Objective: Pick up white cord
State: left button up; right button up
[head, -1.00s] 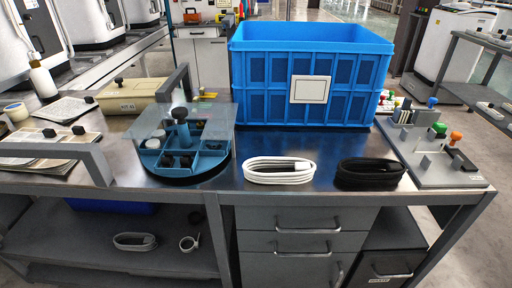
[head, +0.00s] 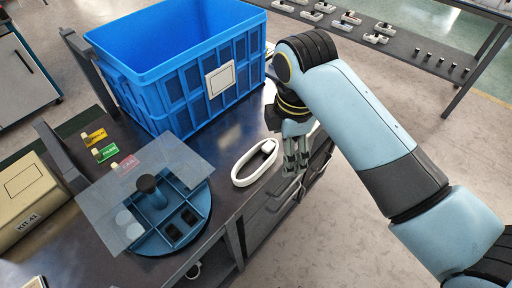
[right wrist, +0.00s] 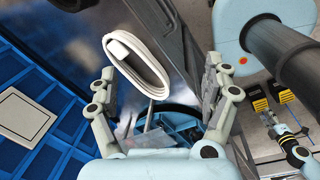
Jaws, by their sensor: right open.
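The white cord (head: 241,179) is a coiled loop lying on the dark tabletop near its front edge, in front of the blue crate. My right gripper (head: 297,152) is just right of the cord in the head view, fingers pointing down, apart from it. In the right wrist view the open fingers of the gripper (right wrist: 160,88) stand wide apart, with nothing between them touching. There the white cord (right wrist: 140,62) shows beyond the fingers, nearer the left one. The black cord is not visible in the head view now. My left gripper is not in the head view.
The blue crate (head: 222,82) stands behind the cord. A round blue organizer (head: 160,215) with a clear plate lies to the left. A beige kit box (head: 25,205) is at far left. Tabletop between organizer and cord is clear.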

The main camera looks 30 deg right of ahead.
jog(key=w+a+r+n+g, duration=0.1)
jog(key=w+a+r+n, duration=0.15)
jog(key=w+n, duration=0.3)
jog(key=n, duration=0.2)
send_over(256, 158)
notch_tip(256, 158, down, 6)
jog(key=shift+s+r+b, duration=0.15)
jog(key=shift+r+b, duration=0.1)
jog(key=shift+b, duration=0.2)
jog(key=f, duration=0.3)
jog(key=f+b, duration=0.1)
jog(key=f, duration=0.1)
jog(key=shift+w+f, duration=0.2)
jog(key=shift+f, duration=0.2)
jog(key=shift+c, duration=0.3)
jog(key=c, duration=1.3)
jog(key=shift+r, duration=0.15)
